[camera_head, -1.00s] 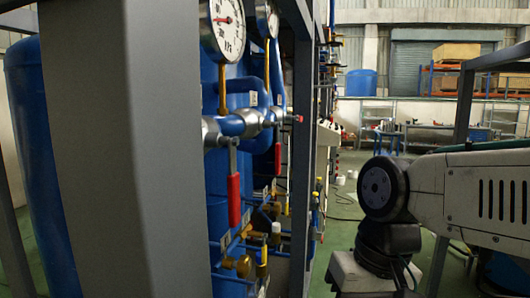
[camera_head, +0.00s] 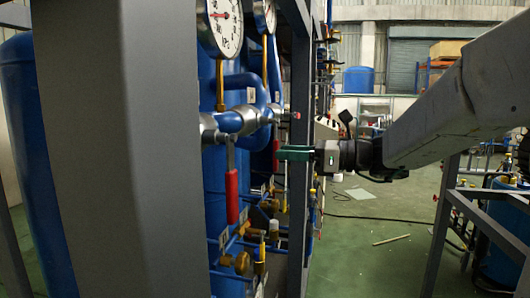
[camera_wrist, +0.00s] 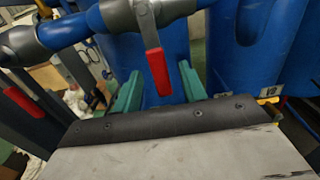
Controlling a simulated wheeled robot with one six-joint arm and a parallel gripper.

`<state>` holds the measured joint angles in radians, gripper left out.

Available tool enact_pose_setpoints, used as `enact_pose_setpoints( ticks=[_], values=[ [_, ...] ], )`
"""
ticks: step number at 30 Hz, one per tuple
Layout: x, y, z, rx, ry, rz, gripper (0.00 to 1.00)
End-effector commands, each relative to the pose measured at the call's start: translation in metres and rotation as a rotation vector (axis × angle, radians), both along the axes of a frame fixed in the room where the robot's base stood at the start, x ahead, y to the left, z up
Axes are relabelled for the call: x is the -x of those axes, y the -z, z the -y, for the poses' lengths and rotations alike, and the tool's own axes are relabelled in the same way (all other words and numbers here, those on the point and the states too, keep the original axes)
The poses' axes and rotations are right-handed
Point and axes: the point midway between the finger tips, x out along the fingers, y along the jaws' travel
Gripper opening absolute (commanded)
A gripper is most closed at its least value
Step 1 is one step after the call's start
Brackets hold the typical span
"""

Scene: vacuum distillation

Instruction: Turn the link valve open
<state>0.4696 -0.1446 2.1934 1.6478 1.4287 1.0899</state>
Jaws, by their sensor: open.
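Two lever valves with red handles hang on the blue pipework; no label tells which is the link valve. The nearer red handle (camera_head: 232,196) points down at the left in the head view and shows at the left in the wrist view (camera_wrist: 23,102). The farther red handle (camera_head: 276,156) is partly hidden by a frame post and my gripper (camera_head: 282,153). In the wrist view this farther handle (camera_wrist: 159,73) hangs down between the open green fingers of my gripper (camera_wrist: 160,85), with a gap on each side. I cannot tell how deep it sits between them.
A grey upright post (camera_head: 300,220) stands close to my gripper. A wide grey column (camera_head: 110,150) blocks the left foreground. Blue tanks (camera_wrist: 240,50) stand behind the valves. Gauges (camera_head: 222,20) sit above. Green floor (camera_head: 370,255) is mostly clear at the right.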

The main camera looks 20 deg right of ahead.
Motion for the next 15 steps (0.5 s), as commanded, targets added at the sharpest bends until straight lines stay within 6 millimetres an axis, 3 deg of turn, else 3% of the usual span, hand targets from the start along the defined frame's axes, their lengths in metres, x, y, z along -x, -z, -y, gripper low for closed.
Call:
enact_pose_setpoints(
  ticks=[6, 15],
  values=[
    [-0.021, 0.000, -0.030, 0.001, -0.006, -0.001, 0.42],
    [-0.031, 0.000, -0.044, 0.003, -0.003, 0.000, 0.42]
  ],
)
